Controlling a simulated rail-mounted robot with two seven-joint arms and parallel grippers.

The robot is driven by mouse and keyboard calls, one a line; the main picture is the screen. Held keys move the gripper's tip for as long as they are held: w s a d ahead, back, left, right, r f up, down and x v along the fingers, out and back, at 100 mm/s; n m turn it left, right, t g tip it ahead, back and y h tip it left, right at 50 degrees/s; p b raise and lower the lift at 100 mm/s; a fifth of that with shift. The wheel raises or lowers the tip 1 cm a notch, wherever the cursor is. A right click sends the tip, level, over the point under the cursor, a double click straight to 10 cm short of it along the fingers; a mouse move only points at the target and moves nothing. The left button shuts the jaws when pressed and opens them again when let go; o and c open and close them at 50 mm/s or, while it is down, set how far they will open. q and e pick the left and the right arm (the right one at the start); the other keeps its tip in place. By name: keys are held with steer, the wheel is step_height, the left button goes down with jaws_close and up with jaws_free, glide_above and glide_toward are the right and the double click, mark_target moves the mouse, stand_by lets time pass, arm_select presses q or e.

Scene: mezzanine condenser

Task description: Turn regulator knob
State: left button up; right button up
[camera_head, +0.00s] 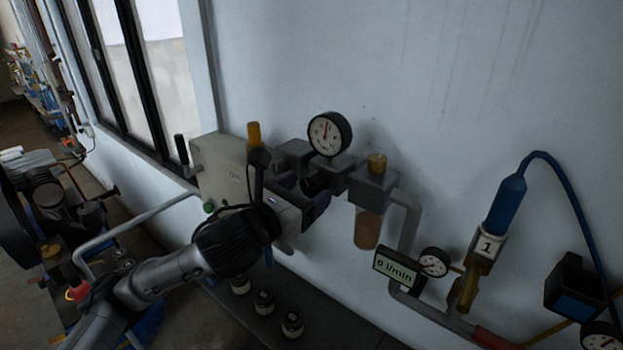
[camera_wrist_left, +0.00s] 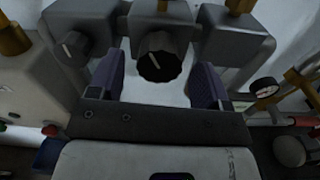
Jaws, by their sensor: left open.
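A dark ribbed regulator knob (camera_wrist_left: 160,66) with a pale pointer mark sits on the front of the middle grey block in the left wrist view. My left gripper (camera_wrist_left: 168,85) is open, with one purple-grey finger on each side of this knob. Gaps show between the knob and both fingers. In the head view my left gripper (camera_head: 303,194) is in front of the grey block row, and the knob is mostly hidden by it. A round white gauge (camera_head: 329,134) stands above the block row. My right gripper is in neither view.
A second dark knob (camera_wrist_left: 73,45) is on the left block. A yellowish bowl (camera_head: 367,229) hangs under the right block. A flow display (camera_head: 396,267), small gauge (camera_head: 434,262) and blue coupling (camera_head: 507,204) are to the right. Several small jars (camera_head: 292,324) stand below.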

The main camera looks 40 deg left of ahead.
arm_select(q)
steer(key=shift+w, duration=1.05)
steer(key=shift+c, duration=0.2)
